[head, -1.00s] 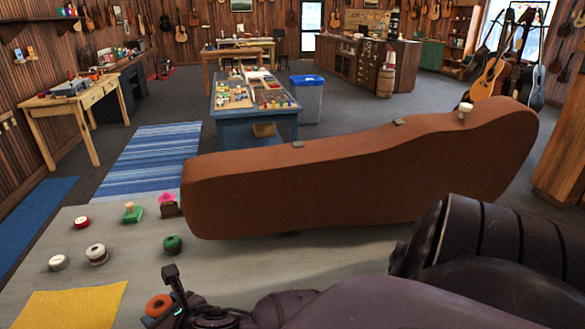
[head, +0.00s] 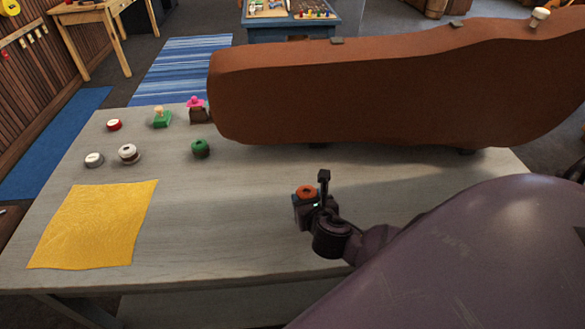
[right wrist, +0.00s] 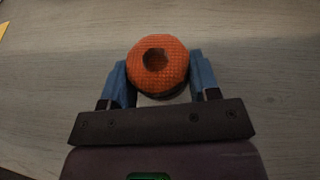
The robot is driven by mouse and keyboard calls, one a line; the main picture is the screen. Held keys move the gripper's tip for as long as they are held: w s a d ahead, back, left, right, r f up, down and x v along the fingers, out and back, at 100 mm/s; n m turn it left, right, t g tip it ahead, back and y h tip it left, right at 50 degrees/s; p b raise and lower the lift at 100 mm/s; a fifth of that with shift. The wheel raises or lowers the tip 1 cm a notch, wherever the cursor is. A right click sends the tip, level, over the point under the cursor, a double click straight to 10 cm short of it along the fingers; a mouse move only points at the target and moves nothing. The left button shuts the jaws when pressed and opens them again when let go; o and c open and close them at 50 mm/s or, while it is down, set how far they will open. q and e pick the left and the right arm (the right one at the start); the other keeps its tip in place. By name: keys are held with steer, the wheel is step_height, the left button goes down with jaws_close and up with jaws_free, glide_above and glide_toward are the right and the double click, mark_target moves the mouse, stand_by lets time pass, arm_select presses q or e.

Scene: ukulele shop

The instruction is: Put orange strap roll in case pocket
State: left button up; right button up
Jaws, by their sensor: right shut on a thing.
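The orange strap roll (head: 306,191) is held in my right gripper (head: 312,196), above the pale wooden table. In the right wrist view the orange strap roll (right wrist: 158,62) sits between the two blue fingers of the gripper (right wrist: 158,80), its round top with a dark centre hole facing the camera. The brown case (head: 380,95) stands at the back of the table, beyond my right gripper and apart from it. Its outer side faces me, and no pocket can be made out. My left gripper is not in view.
A green roll (head: 200,148), a white-and-brown roll (head: 128,153), a white roll (head: 94,160) and a red one (head: 114,125) lie at the left. A green stamp-like item (head: 162,117) stands behind. A yellow cloth (head: 95,224) covers the front left. The table's (head: 220,240) front middle is bare.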

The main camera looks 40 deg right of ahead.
glide_above(294, 180)
steer(key=shift+w+b, duration=0.1)
steer(key=shift+b, duration=0.35)
steer(key=shift+f+b, duration=0.5)
steer(key=shift+f, duration=1.3)
steer(key=shift+f, duration=0.1)
steer(key=o, duration=1)
steer(key=shift+c, duration=0.2)
